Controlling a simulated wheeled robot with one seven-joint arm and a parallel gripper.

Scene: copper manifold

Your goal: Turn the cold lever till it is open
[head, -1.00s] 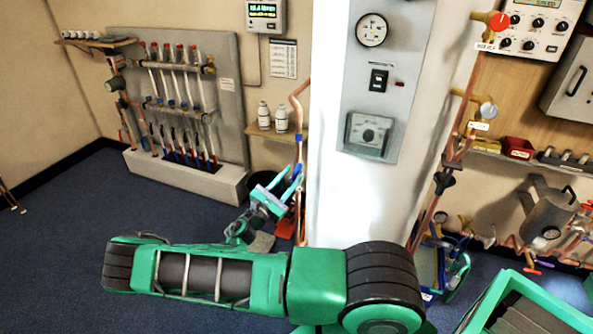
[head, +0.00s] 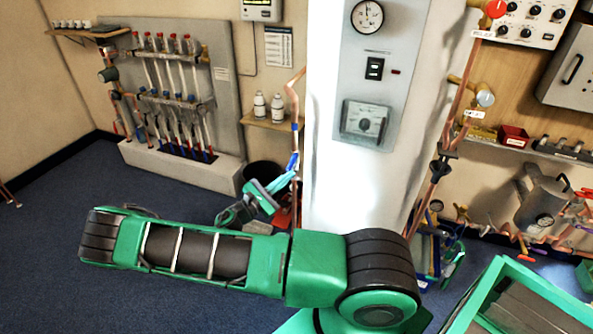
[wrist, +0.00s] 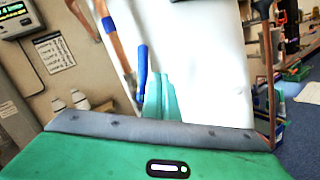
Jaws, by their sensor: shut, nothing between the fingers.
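The cold lever is the narrow blue handle (wrist: 142,68) in the wrist view, on the copper pipe beside the white cylinder. It stands nearly upright, roughly along the pipe. In the head view it is a small blue piece (head: 293,161) at the cylinder's left edge. My gripper (head: 291,177) is just below it in the head view. Its teal fingers (wrist: 159,80) are together in the wrist view, close to the right of the lever's lower end. I cannot tell whether they touch it. The lever's pivot is hidden behind the fingers.
The white cylinder (head: 330,205) stands immediately right of the lever. The copper pipe (wrist: 117,45) with a blue band runs on the left. A shelf with white bottles (head: 277,108) is behind. Blue floor (head: 60,240) is open at left.

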